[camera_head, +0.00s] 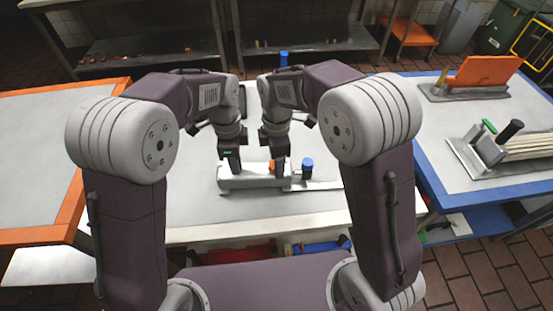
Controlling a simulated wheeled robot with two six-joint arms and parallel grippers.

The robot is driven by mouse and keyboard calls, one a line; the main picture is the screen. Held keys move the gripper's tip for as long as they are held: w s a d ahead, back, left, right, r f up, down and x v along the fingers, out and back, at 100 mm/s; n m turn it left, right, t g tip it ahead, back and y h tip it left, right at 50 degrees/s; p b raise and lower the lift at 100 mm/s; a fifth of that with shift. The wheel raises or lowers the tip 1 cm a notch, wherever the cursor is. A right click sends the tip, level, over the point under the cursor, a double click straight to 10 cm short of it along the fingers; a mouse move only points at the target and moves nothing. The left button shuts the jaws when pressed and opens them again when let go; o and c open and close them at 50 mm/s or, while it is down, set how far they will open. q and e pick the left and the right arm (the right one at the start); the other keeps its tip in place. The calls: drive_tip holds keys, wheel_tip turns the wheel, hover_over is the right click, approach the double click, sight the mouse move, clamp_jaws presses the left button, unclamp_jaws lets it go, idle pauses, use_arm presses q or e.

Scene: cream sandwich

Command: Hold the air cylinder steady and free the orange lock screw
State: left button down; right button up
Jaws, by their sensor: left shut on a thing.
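A pale grey fixture (255,183), which I take to be the air cylinder's body, lies lengthwise on the middle table. My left gripper (231,168) points down at its left end and is shut on it. A small orange part (271,166), which looks like the lock screw, shows at the middle of the fixture, partly hidden by my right gripper. My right gripper (279,172) points down right beside the orange part. Whether its jaws are open or touch the screw is too small to tell. A blue knob (307,165) stands upright just to the right.
The middle table (200,205) is mostly bare around the fixture. An orange-edged table (35,125) is at the left. A blue-edged table (450,180) at the right holds a device with a black handle (510,131) and an orange panel (484,72).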

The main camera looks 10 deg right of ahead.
wheel_tip(320, 180, up, 12)
idle(0.6)
drive_tip(key=shift+c, duration=0.2)
